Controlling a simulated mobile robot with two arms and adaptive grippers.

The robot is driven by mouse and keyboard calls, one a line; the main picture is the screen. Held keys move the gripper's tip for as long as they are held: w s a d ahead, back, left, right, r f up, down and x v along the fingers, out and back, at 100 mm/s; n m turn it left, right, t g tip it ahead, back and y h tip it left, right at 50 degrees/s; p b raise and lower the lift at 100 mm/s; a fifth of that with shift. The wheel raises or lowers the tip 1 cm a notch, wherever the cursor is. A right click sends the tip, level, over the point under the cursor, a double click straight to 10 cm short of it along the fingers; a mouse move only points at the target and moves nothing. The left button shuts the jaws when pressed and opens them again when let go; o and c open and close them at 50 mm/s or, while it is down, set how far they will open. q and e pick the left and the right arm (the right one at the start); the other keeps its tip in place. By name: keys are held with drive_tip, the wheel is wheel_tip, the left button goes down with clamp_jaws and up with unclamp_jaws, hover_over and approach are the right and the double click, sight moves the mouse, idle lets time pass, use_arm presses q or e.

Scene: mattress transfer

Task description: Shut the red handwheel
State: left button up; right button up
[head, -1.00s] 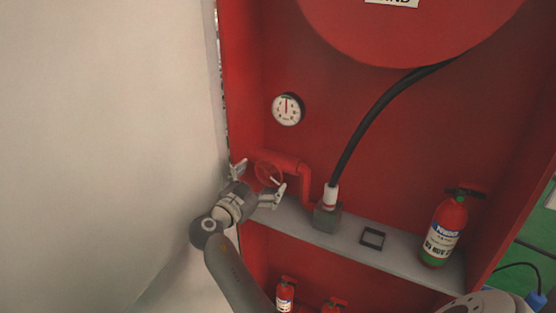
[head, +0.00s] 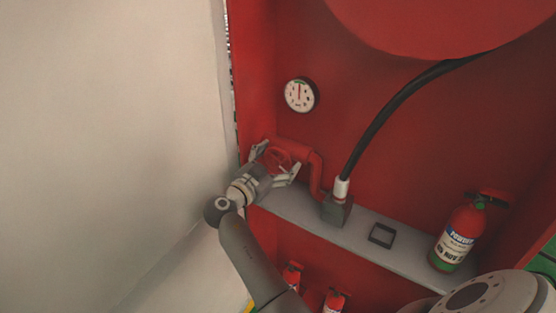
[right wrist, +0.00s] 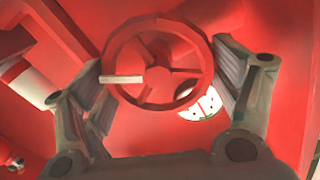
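The red handwheel (head: 277,158) sits on a red pipe at the left side of the red cabinet. In the right wrist view the handwheel (right wrist: 158,34) fills the middle, with spokes and a small pale handle (right wrist: 122,79) at its left. My right gripper (head: 276,162) is at the wheel, its fingers spread on either side of the rim. In the right wrist view my right gripper (right wrist: 160,85) has one finger left and one right of the wheel. The right finger is very close to the rim; contact is unclear. My left gripper is not in view.
A pale wall or door panel (head: 110,120) stands close left of the arm. A grey shelf (head: 290,205) holds a hose fitting (head: 336,208), a black frame (head: 382,235) and a fire extinguisher (head: 459,235). A gauge (head: 300,95) is above the wheel. Smaller extinguishers (head: 335,300) stand below.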

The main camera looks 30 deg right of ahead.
drive_tip(key=c, duration=0.4)
drive_tip(key=shift+o, duration=0.2)
